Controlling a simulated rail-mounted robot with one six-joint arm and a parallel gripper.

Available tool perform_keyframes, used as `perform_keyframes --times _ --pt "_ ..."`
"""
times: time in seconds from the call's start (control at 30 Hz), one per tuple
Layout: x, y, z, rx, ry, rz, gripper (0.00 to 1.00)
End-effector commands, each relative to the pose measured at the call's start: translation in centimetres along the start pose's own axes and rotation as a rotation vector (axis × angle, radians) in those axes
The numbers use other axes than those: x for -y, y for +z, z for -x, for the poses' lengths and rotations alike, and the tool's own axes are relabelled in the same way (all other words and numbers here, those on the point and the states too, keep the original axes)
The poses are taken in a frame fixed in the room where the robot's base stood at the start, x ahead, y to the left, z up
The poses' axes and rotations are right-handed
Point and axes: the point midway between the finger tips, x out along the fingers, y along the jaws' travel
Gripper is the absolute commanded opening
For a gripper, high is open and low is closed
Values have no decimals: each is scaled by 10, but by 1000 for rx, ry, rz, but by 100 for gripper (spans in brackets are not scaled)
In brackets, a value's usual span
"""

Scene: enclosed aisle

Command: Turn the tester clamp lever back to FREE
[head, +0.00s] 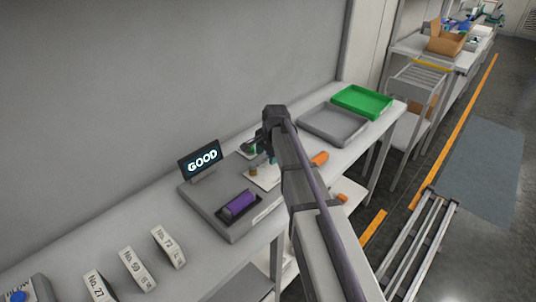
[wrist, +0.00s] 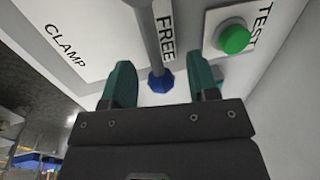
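The tester (head: 226,226) stands on the bench in the head view, its screen (head: 203,160) reading GOOD. A purple cell (head: 239,204) lies in its dark cradle. In the wrist view, the grey clamp lever (wrist: 146,30) ends in a blue knob (wrist: 160,84) and lies beside the FREE label (wrist: 166,32), away from the CLAMP label (wrist: 65,45). My gripper (wrist: 163,76) is open, its teal fingers apart on either side of the knob, with visible gaps. In the head view, my arm hides most of the lever area.
A green TEST button (wrist: 234,39) sits right of the lever in the wrist view. Grey (head: 333,137) and green (head: 362,101) trays stand farther along the bench. Numbered tags (head: 168,247) lie at the near end. An orange object (head: 320,158) shows beside my arm.

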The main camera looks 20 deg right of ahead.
Motion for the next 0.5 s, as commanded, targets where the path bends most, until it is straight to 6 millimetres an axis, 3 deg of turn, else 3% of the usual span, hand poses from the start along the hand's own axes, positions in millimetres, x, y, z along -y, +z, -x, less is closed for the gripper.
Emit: perform_keyframes --times 0.27,0.5 --pt "0 0 12 0 0 -1 54" --pt "2 0 67 0 0 -1 54"
